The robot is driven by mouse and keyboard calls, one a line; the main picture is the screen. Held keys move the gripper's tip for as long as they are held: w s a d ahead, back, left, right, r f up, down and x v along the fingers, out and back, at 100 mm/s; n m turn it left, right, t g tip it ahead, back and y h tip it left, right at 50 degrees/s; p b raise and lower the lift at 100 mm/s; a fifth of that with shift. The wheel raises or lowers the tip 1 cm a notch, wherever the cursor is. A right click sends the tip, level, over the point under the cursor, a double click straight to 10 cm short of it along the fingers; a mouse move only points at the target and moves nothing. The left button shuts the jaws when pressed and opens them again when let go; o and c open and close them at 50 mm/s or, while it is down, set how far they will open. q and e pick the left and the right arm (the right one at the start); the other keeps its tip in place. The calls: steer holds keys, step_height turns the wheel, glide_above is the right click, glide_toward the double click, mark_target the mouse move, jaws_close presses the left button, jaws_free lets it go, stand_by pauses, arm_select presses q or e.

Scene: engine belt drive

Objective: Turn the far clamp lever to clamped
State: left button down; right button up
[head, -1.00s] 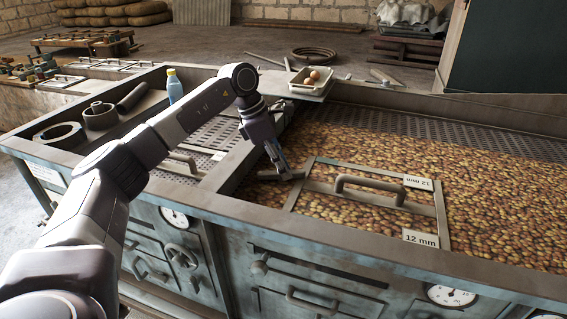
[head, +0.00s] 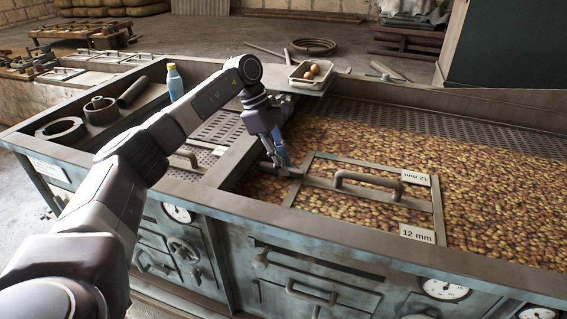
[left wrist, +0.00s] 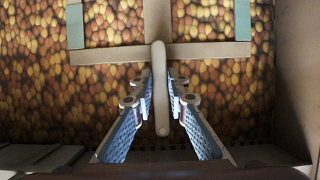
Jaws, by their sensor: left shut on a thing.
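The clamp lever (left wrist: 161,110) is a pale, round-ended bar at the left end of the screen frame (left wrist: 205,50). In the left wrist view it stands at right angles to the frame's crossbar, its free end toward the bottom. My left gripper (left wrist: 160,82) has its two blue-padded fingers on either side of the lever, shut on it. In the head view, my left gripper (head: 282,163) is low at the frame's left side, and its fingers partly hide the lever. My right gripper is not in view.
The screen frame carries a raised handle (head: 368,182) and 12 mm labels (head: 417,234), over a bed of brown nuts or beans (head: 490,190). The trough wall (head: 235,160) is close to the gripper's left.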

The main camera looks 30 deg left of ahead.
arm_select(q)
steer(key=shift+r, duration=0.1)
steer(key=c, duration=1.9)
jaws_free()
steer(key=v, duration=1.2)
